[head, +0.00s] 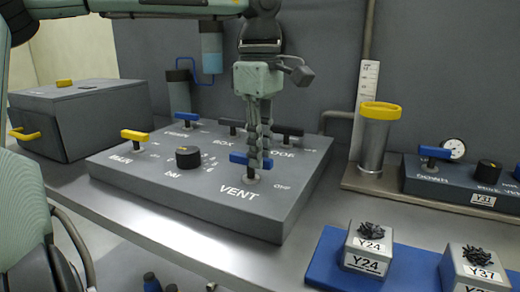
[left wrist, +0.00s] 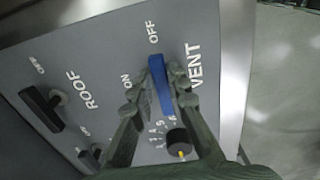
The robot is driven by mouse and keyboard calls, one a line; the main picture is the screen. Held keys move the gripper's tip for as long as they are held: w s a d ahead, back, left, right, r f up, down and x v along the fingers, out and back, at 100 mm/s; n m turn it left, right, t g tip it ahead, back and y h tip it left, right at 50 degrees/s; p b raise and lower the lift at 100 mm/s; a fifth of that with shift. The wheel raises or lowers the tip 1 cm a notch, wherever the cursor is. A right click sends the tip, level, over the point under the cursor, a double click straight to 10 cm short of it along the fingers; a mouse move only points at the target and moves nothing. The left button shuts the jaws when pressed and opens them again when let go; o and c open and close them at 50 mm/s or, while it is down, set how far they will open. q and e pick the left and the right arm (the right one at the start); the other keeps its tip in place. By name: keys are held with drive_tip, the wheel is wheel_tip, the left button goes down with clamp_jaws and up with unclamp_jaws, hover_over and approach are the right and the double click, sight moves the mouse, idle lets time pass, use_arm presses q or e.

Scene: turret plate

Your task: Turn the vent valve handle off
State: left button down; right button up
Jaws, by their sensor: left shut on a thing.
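The vent valve handle is a blue bar (head: 237,158) near the front right corner of the grey valve panel (head: 235,215), above the VENT label. My left gripper (head: 259,162) comes down from above and is shut on this handle, hiding its middle. In the left wrist view the blue handle (left wrist: 160,82) lies between the fingertips of my left gripper (left wrist: 156,88). One end of the bar lies close to the OFF mark; the ON mark is off to its left. The pivot is hidden, so I cannot tell which mark the handle points to. My right gripper is not in view.
A yellow handle (head: 135,135), a black knob (head: 188,157) and black handles (head: 287,130) stand on the same panel. A yellow-rimmed cylinder (head: 376,140) stands to the right. Y24 (head: 368,250) and Y37 (head: 475,270) blocks sit at the front right.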

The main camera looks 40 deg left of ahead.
use_arm(q)
drive_tip(key=c, duration=1.5)
unclamp_jaws()
wheel_tip(320, 180, up, 12)
drive_tip(key=shift+r, duration=0.1)
